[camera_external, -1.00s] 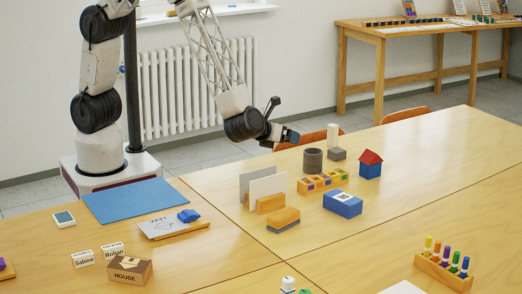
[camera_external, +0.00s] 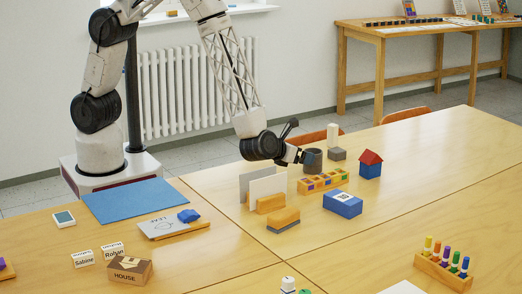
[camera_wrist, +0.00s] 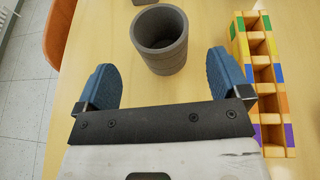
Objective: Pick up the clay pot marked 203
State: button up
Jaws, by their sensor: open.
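A dark grey, ribbed, hollow round pot (camera_external: 313,160) stands upright on the table, behind the long block with coloured slots. In the wrist view the pot (camera_wrist: 160,40) is ahead of and between the two blue fingertips. No 203 marking can be read on it in either view. My gripper (camera_wrist: 166,75) is open and empty, with one finger to each side of the pot's near end. In the external view my gripper (camera_external: 303,157) is at the pot's left side, low over the table, and hides part of it.
The slotted block (camera_wrist: 262,80) lies close to the right finger. A grey block (camera_external: 337,154) and white cylinder stand behind the pot. A red-roofed house block (camera_external: 370,165) is to the right. Upright panels (camera_external: 265,187) stand in front of my wrist. An orange chair (camera_wrist: 58,30) is beyond the table edge.

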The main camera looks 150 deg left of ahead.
aim_at(316, 168)
jog(key=shift+x, duration=0.8)
jog(key=shift+x, duration=2.65)
jog(key=c, duration=1.1)
jog(key=shift+r, duration=0.3)
